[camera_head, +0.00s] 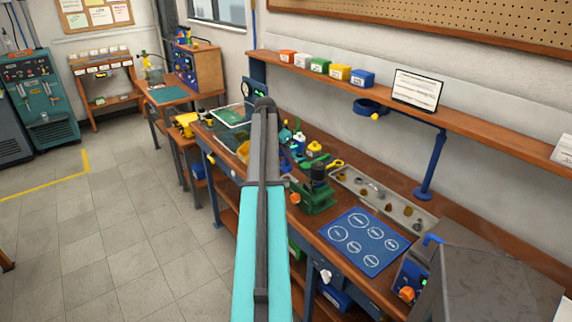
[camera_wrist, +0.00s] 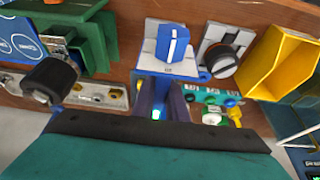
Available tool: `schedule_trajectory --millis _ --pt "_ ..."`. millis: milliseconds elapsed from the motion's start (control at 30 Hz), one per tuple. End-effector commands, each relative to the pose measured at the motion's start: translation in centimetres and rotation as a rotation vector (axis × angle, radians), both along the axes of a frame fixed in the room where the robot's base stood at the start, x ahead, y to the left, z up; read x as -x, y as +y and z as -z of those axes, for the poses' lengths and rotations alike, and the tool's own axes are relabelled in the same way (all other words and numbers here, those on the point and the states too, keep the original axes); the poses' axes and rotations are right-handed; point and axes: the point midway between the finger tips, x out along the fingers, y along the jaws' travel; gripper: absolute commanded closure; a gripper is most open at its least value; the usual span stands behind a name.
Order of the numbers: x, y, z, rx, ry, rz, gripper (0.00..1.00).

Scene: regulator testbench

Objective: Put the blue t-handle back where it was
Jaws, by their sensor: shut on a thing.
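Most of that part is hidden between the fingers. I cannot tell whether the held part touches this plate. In the head view my own arm hides the gripper.
A black knob (camera_wrist: 223,62) is right of the blue knob, and a yellow bin (camera_wrist: 284,62) is further right. A green vise (camera_head: 318,196), a blue mat (camera_head: 362,240) and a parts tray (camera_head: 385,200) are on the bench. The floor on the left (camera_head: 110,220) is clear.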

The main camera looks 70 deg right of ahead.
Motion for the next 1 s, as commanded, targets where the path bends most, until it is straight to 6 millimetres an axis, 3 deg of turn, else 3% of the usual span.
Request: schedule_trajectory --millis 367,733,1000 --pt "0.0 0.0 0.2 0.001 0.000 0.000 1.00" --pt "0.0 0.0 3.2 0.001 0.000 0.001 1.00" --pt "0.0 0.0 3.7 0.002 -0.001 0.001 1.00"
